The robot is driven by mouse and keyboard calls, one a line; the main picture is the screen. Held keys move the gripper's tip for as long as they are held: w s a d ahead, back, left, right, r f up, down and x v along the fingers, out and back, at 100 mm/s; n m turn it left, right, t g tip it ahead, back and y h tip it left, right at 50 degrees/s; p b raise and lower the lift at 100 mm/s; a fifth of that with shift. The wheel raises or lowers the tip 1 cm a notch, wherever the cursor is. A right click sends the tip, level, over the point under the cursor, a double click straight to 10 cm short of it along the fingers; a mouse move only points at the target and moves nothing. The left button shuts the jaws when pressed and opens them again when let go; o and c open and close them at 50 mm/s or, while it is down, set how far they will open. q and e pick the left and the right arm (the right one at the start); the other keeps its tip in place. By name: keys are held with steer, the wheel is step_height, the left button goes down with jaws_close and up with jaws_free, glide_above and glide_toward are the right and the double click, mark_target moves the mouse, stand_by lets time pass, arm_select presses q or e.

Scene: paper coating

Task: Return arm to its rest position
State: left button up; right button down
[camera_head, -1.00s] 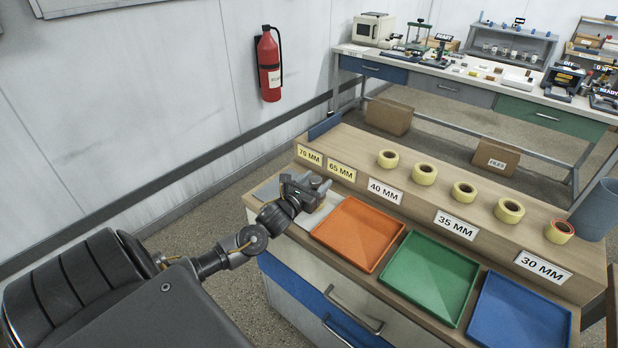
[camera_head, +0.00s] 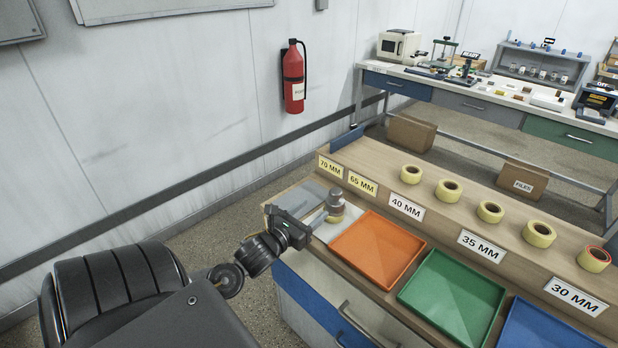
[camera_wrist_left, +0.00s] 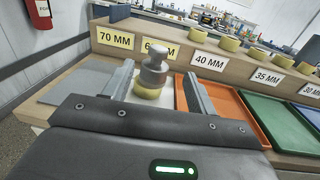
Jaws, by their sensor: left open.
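My left gripper (camera_head: 312,212) is at the near left edge of the workbench, low over its top. It is open, and nothing is clasped in it. A grey metal knobbed weight (camera_head: 335,198) stands upright just beyond the fingers. It seems to rest on a yellow ring on a white pad (camera_head: 333,229). In the left wrist view the weight (camera_wrist_left: 153,70) shows between the two spread fingers, with the yellow ring (camera_wrist_left: 152,92) under it. I cannot tell how far the fingers are from it. My right gripper is not in view.
Orange (camera_head: 377,250), green (camera_head: 452,297) and blue (camera_head: 545,330) trays line the bench. Several yellow tape rolls (camera_head: 449,190) stand on the raised shelf behind labels. A grey plate (camera_head: 300,200) lies left of the white pad. The floor left of the bench is clear.

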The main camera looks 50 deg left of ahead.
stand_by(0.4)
arm_select(q)
steer(key=s+d+f+n+g, duration=0.8)
steer(key=f+n, duration=0.4)
steer(key=n, duration=0.4)
steer(key=s+d+f+n+g+h, duration=0.1)
steer(key=s+d+f+n+g, duration=0.15)
steer(key=s+d+n, duration=0.45)
steer(key=s+d+f+n+g+h, duration=0.15)
steer(key=s+d+n+g, duration=0.3)
steer(key=s+n, duration=0.45)
step_height(320, 180, down, 26)
steer(key=s+a+f+g, duration=0.2)
steer(key=s+f, duration=1.4)
steer(key=s, duration=0.1)
steer(key=shift+a+n+y, duration=0.3)
steer(key=shift+y, duration=0.05)
